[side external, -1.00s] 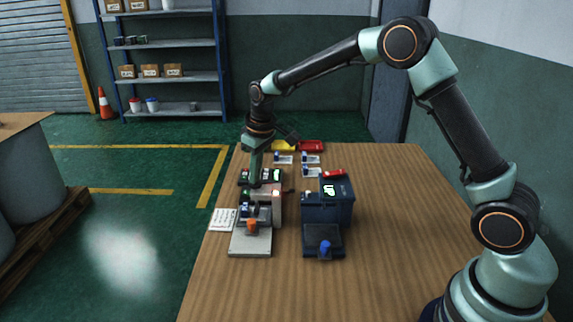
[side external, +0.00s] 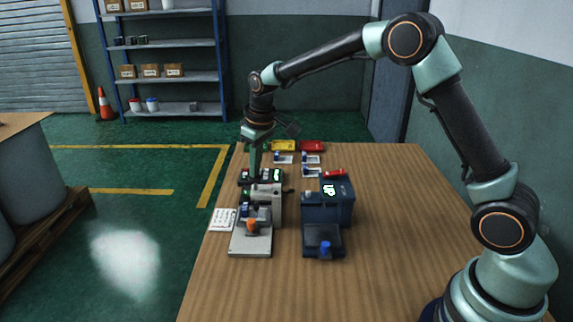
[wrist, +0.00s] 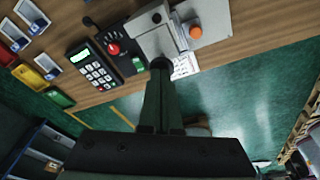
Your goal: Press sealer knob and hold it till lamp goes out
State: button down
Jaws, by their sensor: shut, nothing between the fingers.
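The beige machine (side external: 263,200), which looks like the sealer, stands at the left of the table with an orange knob (side external: 252,227) on its front. In the wrist view the machine (wrist: 150,38) and its orange knob (wrist: 196,32) show at the top. My gripper (side external: 254,176) is shut and empty, pointing down just behind or above the machine's top. In the wrist view my gripper's tips (wrist: 160,65) are at the machine's edge; they hide what lies beneath, and contact cannot be told. No red lamp glow shows on the machine.
A dark blue machine (side external: 340,205) with a blue knob (side external: 325,248) stands to the right. A black box with a red button (wrist: 113,48) and a keypad (wrist: 92,70) are close by. Small trays (side external: 311,171) lie behind. The table's right side is clear.

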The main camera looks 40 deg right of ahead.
jog(key=shift+r, duration=2.95)
jog(key=shift+s+r, duration=0.2)
jog(key=shift+r, duration=0.1)
jog(key=s+d+r+m+t, duration=0.1)
jog(key=s+d+r+t, duration=0.1)
jog(key=s+r, duration=0.7)
jog(key=s+f+m, duration=0.1)
jog(key=s+f, duration=0.1)
jog(key=s, duration=0.5)
jog(key=s+f+m+t, duration=0.1)
jog(key=s+f, duration=0.1)
jog(key=s, duration=0.6)
jog(key=shift+s+d+f, duration=0.2)
jog(key=shift+d+f, duration=0.1)
jog(key=shift+f, duration=0.1)
